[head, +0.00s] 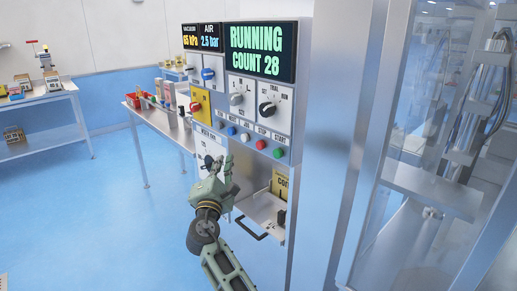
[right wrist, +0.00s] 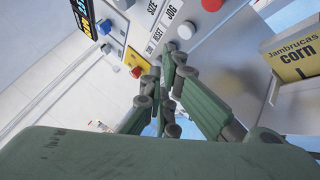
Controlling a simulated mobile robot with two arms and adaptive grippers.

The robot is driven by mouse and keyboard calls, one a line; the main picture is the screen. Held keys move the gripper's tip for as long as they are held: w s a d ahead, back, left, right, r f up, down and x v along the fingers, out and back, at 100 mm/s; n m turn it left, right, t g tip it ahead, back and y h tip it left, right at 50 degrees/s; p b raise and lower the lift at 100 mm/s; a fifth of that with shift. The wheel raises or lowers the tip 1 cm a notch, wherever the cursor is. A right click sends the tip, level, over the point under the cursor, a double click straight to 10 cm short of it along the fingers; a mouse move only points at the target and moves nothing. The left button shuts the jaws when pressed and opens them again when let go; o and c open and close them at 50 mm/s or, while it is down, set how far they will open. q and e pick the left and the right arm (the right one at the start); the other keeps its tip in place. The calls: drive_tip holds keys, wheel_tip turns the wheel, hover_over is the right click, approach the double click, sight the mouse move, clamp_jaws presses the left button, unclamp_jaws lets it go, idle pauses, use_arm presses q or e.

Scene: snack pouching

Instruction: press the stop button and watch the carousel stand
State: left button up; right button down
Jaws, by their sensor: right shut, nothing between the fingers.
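The red stop button (head: 261,144) sits in a row on the grey control panel (head: 252,115), between a white button (head: 245,137) and a green button (head: 278,153). A red button (right wrist: 212,4) also shows at the top edge of the right wrist view. The display (head: 261,52) reads RUNNING, COUNT 28. My right gripper (head: 222,163) is shut and empty, below and left of the red button and apart from it in the head view. Its fingers (right wrist: 172,95) show in the wrist view. I cannot make out the carousel. My left gripper is not in view.
A red mushroom button on a yellow plate (head: 196,105) is left of the button row. A corn pouch (right wrist: 290,62) stands in an opening below the panel. A glass-walled machine bay (head: 440,150) is at right. Side tables stand at left, with open blue floor between.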

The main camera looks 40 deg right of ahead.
sight(260, 145)
drive_tip(key=shift+d, duration=0.1)
drive_tip(key=d, duration=0.8)
drive_tip(key=shift+w+d+p, duration=0.3)
drive_tip(key=shift+w+d, duration=0.05)
idle(1.4)
drive_tip(key=shift+d, duration=0.95)
idle(0.8)
drive_tip(key=shift+a, duration=0.95)
